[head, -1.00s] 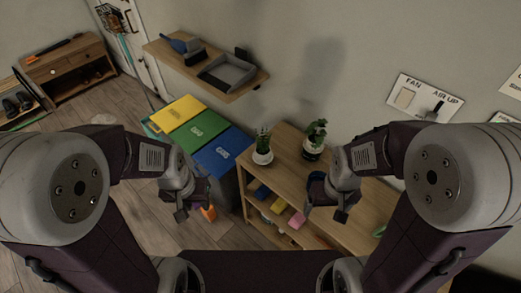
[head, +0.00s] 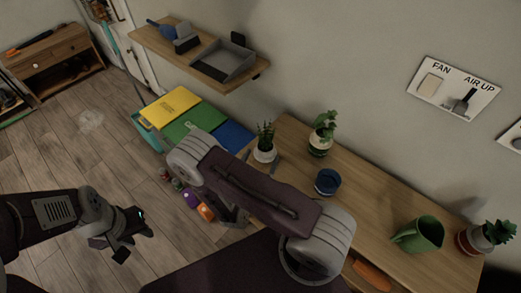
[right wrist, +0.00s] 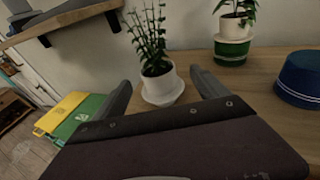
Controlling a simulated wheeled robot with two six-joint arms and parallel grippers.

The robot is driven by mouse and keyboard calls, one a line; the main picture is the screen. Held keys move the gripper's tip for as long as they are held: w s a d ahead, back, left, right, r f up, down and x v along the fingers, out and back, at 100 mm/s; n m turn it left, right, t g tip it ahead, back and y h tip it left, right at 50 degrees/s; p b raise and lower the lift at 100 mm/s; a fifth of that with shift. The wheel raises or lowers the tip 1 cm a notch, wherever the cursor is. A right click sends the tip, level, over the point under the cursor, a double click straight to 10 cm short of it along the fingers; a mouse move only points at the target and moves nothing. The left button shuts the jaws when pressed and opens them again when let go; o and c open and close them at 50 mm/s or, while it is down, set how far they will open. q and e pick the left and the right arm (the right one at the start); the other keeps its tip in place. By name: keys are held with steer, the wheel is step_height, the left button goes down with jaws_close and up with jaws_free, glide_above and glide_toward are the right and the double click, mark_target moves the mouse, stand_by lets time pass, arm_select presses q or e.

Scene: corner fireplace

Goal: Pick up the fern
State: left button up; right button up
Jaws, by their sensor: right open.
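A potted plant (head: 265,140) with thin upright stems and small leaves stands in a white pot (right wrist: 161,84) on the wooden shelf unit. A leafier plant (head: 325,123) in a white and green pot stands to its right. A third plant (head: 488,236) is at the far right. I cannot tell for sure which one is the fern. My right gripper (right wrist: 161,92) is open, its fingers on either side of the first plant's white pot and saucer, with nothing held. My left gripper (head: 128,240) hangs over the floor; its jaw opening is unclear.
Yellow, green and blue bin lids (head: 194,125) lie to the left.

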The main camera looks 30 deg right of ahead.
mark_target(264, 149)
steer(key=p+x, duration=0.1)
steer(key=x, duration=0.6)
steer(key=shift+w, duration=0.25)
steer(key=shift+a, duration=0.1)
steer(key=c, duration=1)
